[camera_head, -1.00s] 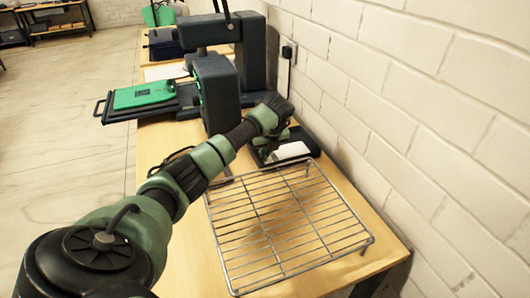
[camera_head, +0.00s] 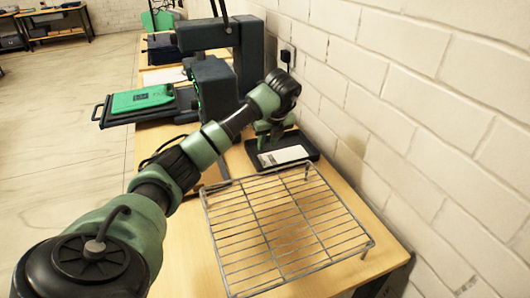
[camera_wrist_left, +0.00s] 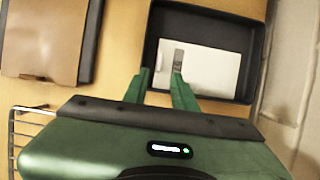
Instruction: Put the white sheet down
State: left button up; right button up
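The white sheet (camera_head: 282,156) lies in a black tray (camera_head: 310,146) by the wall. It also shows in the left wrist view (camera_wrist_left: 213,70), flat on the bottom of the tray (camera_wrist_left: 202,14), with a grey strip near its left part. My left gripper (camera_head: 266,142) is over the left part of the tray. In the left wrist view my left gripper (camera_wrist_left: 160,75) has its two green fingers apart, with a gap between the tips, near the sheet's left edge. The fingers look empty. My right gripper is in neither view.
A wire rack (camera_head: 285,225) stands on the wooden table in front of the tray. A dark press machine (camera_head: 215,88) with a green pad (camera_head: 142,99) is behind and left. The white brick wall (camera_head: 430,110) borders the right. A brown and black item (camera_wrist_left: 45,38) lies left of the tray.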

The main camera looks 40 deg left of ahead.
pick_arm(q)
jog(key=v, duration=0.3)
jog(key=shift+d+r, duration=0.1)
jog(key=shift+r, duration=0.1)
dwell(0.3)
